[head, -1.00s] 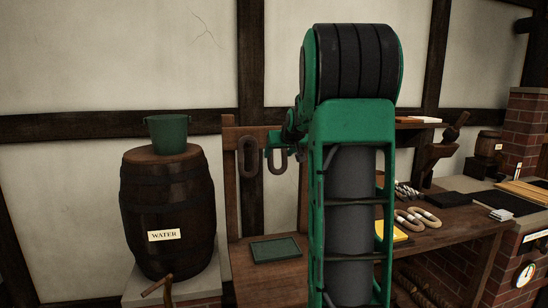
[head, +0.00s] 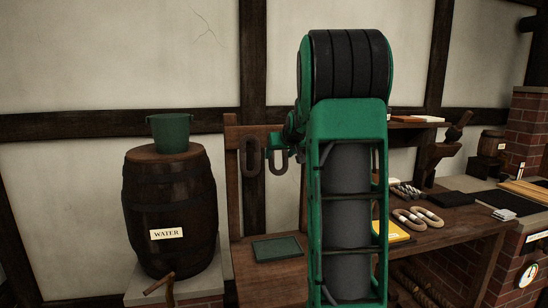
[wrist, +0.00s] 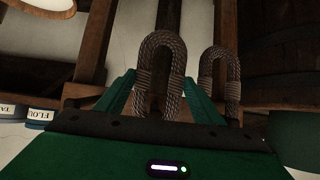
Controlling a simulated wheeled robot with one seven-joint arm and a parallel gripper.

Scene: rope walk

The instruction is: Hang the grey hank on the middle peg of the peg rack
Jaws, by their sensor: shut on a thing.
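The hank in my grasp (head: 279,161) is a dull grey-brown rope loop, upright and long. It shows between the two green fingers in the wrist view (wrist: 162,50). My gripper (wrist: 160,98) is shut on it, close in front of the peg rack (head: 232,165), a dark wooden frame against the wall. A second, similar hank (head: 251,155) hangs at the rack just left of mine, and to the right of it in the wrist view (wrist: 221,65). The pegs are not clear to see. My arm hides the rack's right side, so I cannot tell whether a peg is inside my hank's loop.
A dark barrel (head: 170,215) labelled WATER, with a green bucket (head: 170,133) on top, stands left of the rack. A green tray (head: 277,248) lies on the bench below. Pale hanks (head: 418,218) and a yellow item (head: 396,232) lie right of my arm.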

